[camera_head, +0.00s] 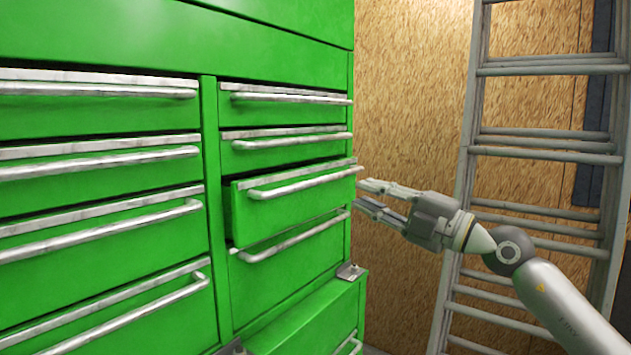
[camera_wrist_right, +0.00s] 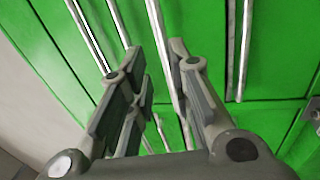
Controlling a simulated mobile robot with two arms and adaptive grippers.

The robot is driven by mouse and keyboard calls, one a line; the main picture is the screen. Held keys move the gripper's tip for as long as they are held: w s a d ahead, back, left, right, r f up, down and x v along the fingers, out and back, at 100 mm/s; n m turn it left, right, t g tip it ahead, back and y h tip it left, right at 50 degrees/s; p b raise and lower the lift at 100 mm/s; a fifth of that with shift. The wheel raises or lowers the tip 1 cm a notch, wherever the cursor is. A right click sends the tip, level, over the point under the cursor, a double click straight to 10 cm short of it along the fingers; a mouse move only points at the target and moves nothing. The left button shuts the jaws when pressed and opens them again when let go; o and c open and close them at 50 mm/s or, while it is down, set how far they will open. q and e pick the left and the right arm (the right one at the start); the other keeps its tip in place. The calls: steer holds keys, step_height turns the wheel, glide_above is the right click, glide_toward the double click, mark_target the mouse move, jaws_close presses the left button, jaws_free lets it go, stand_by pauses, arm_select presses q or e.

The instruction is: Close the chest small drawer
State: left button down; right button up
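The green chest (camera_head: 212,220) has two columns of drawers with grey bar handles. In the right column, the third small drawer (camera_head: 290,203) from the top stands out from the chest face, partly open; its handle (camera_head: 305,183) runs along its front. The other drawers look shut. My right gripper (camera_head: 365,197) is just right of the open drawer's right end, apart from it in the head view, with its fingers apart and empty. In the right wrist view the open fingers (camera_wrist_right: 158,80) point toward the green drawer fronts and handles (camera_wrist_right: 160,40). My left gripper is not in view.
A metal ladder (camera_head: 545,145) leans against the wooden wall (camera_head: 410,100) at the right, behind my right arm. A lower green box section (camera_head: 310,318) with a metal latch (camera_head: 350,271) juts out below the right column.

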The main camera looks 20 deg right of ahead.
mark_target(327, 181)
steer(key=shift+h, duration=0.3)
steer(key=p+x, duration=0.4)
steer(key=x, duration=0.5)
steer(key=shift+w+a+p, duration=0.25)
steer(key=shift+w+p, duration=0.05)
steer(key=shift+w+a, duration=0.25)
steer(key=shift+w, duration=0.1)
jaws_close()
